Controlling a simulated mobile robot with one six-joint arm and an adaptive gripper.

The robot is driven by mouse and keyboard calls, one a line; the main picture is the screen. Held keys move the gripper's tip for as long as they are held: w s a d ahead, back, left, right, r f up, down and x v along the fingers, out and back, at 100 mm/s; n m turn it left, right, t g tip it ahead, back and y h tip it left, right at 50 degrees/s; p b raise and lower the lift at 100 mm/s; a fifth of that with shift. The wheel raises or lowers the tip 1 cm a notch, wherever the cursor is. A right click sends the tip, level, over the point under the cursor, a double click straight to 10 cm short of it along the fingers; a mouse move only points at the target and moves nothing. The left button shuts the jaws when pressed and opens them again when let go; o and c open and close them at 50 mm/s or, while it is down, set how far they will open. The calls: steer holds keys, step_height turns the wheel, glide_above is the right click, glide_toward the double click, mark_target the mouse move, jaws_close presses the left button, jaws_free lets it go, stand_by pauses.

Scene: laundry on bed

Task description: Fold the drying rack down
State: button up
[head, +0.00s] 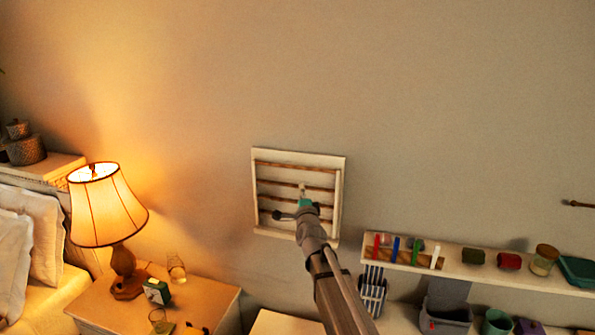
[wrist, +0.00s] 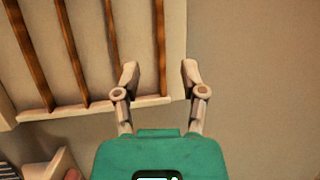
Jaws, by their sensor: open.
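The drying rack (head: 298,163) is a white frame with several brown wooden bars, and it sits flat and upright against the wall in the head view. My arm reaches up in front of it and hides part of its lower middle. I cannot tell whether a finger touches the frame.
A shelf (head: 480,272) with coloured pegs, jars and small boxes is on the right. A lit lamp (head: 108,205) and glasses stand on a nightstand (head: 205,298) at left. A grey bin (head: 447,312) is below the shelf. The wall above the rack is clear.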

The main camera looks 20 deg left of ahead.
mark_target(297, 169)
steer(key=p+x, duration=0.2)
steer(key=x, duration=1.1)
steer(key=shift+w+a+r, duration=0.1)
steer(key=shift+w+r, duration=0.05)
steer(key=shift+w, duration=0.2)
jaws_close()
